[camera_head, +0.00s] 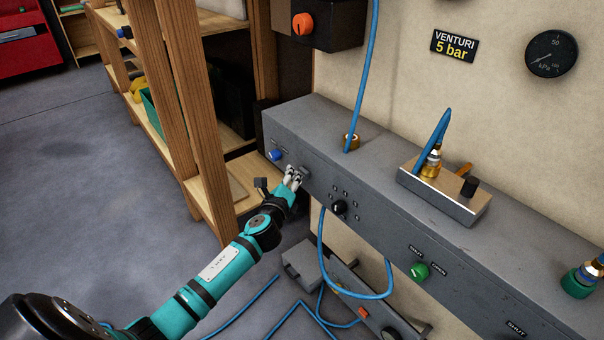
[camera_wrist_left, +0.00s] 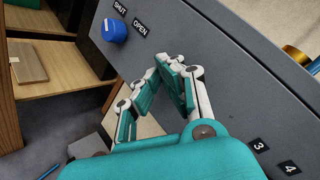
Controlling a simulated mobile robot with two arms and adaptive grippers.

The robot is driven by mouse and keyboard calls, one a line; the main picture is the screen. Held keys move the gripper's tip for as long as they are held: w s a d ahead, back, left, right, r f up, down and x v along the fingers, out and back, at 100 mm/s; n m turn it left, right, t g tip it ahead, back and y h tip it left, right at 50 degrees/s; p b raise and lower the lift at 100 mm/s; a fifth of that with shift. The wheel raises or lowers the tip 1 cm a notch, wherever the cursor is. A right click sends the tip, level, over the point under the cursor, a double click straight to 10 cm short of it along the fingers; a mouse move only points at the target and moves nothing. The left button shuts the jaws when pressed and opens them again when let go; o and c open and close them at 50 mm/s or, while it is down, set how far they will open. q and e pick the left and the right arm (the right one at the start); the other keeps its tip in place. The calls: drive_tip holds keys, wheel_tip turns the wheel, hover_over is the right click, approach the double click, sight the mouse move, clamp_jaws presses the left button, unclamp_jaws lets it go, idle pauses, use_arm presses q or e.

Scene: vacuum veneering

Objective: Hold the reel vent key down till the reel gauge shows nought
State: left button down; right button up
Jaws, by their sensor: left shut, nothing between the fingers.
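My left gripper (camera_head: 292,179) is shut and empty, its fingertips at the front face of the long grey panel (camera_head: 420,209). It stands just right of a blue knob (camera_head: 276,154). In the left wrist view the closed fingertips (camera_wrist_left: 168,64) meet close to or against the panel; I cannot tell if they touch. No reel vent key can be made out; the fingers cover the spot before them. A round black kPa gauge (camera_head: 551,53) hangs on the wall, its needle toward the lower left; its exact reading and whether it is the reel gauge are unclear. My right gripper is not in view.
The blue knob (camera_wrist_left: 115,31) has SHUT and OPEN labels. A black selector (camera_head: 339,207) and a green knob (camera_head: 419,271) sit further right. A metal block (camera_head: 440,192) with a blue hose stands on top. Wooden shelving (camera_head: 187,110) is close on the left.

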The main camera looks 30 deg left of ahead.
use_arm(q)
drive_tip(key=s, duration=0.1)
drive_tip(key=s+a, duration=0.1)
drive_tip(key=s, duration=0.1)
drive_tip(key=s+a+p, duration=0.1)
drive_tip(key=s, duration=0.1)
drive_tip(key=shift+s+a, duration=0.1)
drive_tip(key=shift+s, duration=0.1)
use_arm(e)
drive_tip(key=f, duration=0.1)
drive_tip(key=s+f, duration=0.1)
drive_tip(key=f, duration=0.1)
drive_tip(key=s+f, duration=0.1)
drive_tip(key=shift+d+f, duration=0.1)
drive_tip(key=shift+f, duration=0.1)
